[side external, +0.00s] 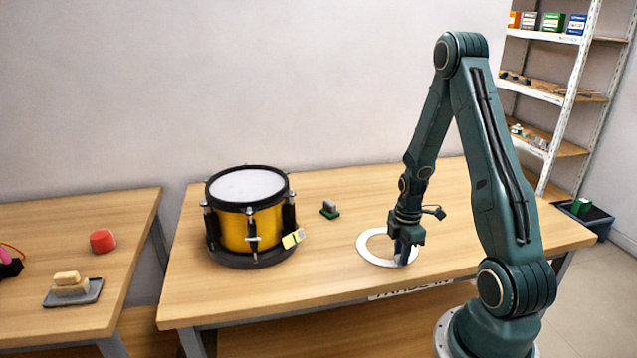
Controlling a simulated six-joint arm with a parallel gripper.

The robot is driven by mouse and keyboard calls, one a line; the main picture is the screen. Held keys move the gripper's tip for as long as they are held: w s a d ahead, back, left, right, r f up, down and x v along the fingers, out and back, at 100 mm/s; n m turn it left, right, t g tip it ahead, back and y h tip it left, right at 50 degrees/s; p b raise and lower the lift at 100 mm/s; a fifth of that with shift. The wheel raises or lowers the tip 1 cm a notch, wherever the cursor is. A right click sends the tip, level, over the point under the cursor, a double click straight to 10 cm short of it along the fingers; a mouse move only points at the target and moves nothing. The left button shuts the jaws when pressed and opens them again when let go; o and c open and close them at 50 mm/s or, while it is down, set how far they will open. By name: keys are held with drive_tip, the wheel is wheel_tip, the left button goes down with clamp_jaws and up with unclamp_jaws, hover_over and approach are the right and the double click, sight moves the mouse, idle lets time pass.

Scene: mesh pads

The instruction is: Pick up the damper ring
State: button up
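The damper ring (368,245) is a flat white ring on the wooden table, right of the drum. My gripper (403,258) points down at the ring's right side, with its fingertips at or just over the band. The fingers are small and dark here, so I cannot tell whether they are open or shut, or whether they touch the ring. The ring looks flat on the table. Part of its right side is hidden behind my gripper.
A yellow drum (250,228) with black rims stands at the table's left, a yellow-green item at its front. The table (300,290) is clear in front. A second table (30,325) stands left.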

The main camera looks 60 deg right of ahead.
clamp_jaws()
drive_tip(key=shift+r, duration=0.15)
wheel_tip(320, 180, up, 20)
idle(0.8)
idle(0.5)
